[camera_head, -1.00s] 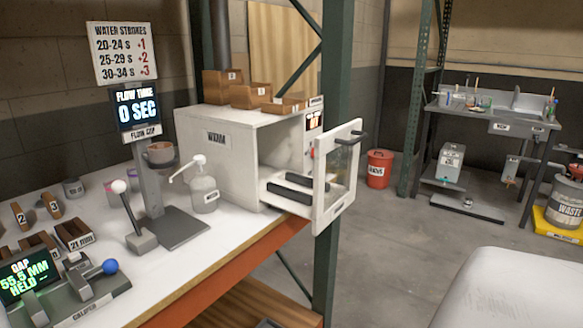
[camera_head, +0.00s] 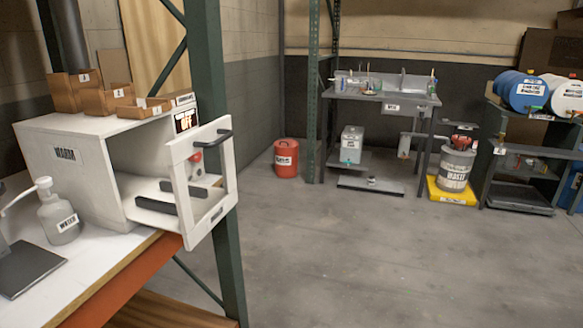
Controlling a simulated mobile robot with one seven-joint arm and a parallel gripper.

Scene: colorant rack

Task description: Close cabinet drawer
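No cabinet drawer can be made out for certain in view. The nearest thing like a cabinet is a white box labelled WARM (camera_head: 65,153) on the bench at left. Its framed door (camera_head: 203,180) with a dark handle (camera_head: 212,144) stands open at the box's right side. Dark bars (camera_head: 155,205) lie inside on the box floor. My gripper is not in view.
The white bench (camera_head: 95,262) with an orange edge and a green post (camera_head: 214,120) are at left. A red bin (camera_head: 286,158), sink table (camera_head: 380,97), waste drum (camera_head: 457,170) and drum rack (camera_head: 518,150) stand at the back. The grey floor (camera_head: 380,255) is clear.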

